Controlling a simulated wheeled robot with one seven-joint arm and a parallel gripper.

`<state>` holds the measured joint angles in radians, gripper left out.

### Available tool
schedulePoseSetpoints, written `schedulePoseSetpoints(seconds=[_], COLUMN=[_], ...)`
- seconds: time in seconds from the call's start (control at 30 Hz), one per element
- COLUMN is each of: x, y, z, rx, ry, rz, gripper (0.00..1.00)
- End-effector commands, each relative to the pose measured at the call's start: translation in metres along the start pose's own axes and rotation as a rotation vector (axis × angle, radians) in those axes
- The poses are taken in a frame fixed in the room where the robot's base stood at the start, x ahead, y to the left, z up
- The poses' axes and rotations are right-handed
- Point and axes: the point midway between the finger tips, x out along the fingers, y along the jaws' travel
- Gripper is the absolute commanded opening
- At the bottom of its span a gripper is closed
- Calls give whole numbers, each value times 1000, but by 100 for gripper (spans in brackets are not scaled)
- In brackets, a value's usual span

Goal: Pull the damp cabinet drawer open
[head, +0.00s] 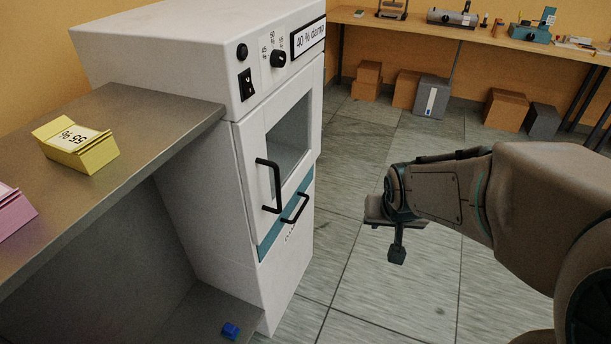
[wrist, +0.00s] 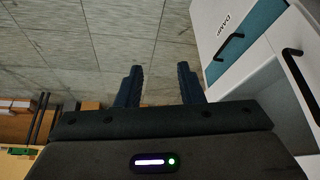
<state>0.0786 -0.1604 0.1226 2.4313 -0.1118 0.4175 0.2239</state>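The white damp cabinet (head: 205,145) stands left of centre in the head view. Its drawer (head: 268,243) has a teal band and a slanted black bar handle (head: 295,208), below the windowed door. The drawer looks closed. In the wrist view the drawer front (wrist: 258,18) with its "DAMP" label and its handle (wrist: 228,45) is at the upper right. My gripper (head: 392,252) hangs over the floor to the right of the cabinet, apart from the handle. In the wrist view its two fingers (wrist: 160,80) are spread with only floor between them.
The door's upright black handle (head: 268,186) sits just above the drawer handle. A grey counter (head: 130,115) with a yellow box (head: 78,146) adjoins the cabinet's left. Boxes (head: 432,97) stand under the back table (head: 420,24). The floor (head: 350,210) before the cabinet is clear.

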Motion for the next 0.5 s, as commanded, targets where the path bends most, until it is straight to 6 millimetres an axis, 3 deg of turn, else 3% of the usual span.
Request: schedulePoseSetpoints(seconds=[0.03, 0.1, 0.3, 0.5], x=[34, 66, 156, 235], y=[-5, -14, -52, -98], z=[-4, -15, -35, -39], rx=[13, 34, 113, 243], ry=[20, 62, 172, 254], rz=[-13, -43, -189, -402], gripper=[34, 34, 34, 34])
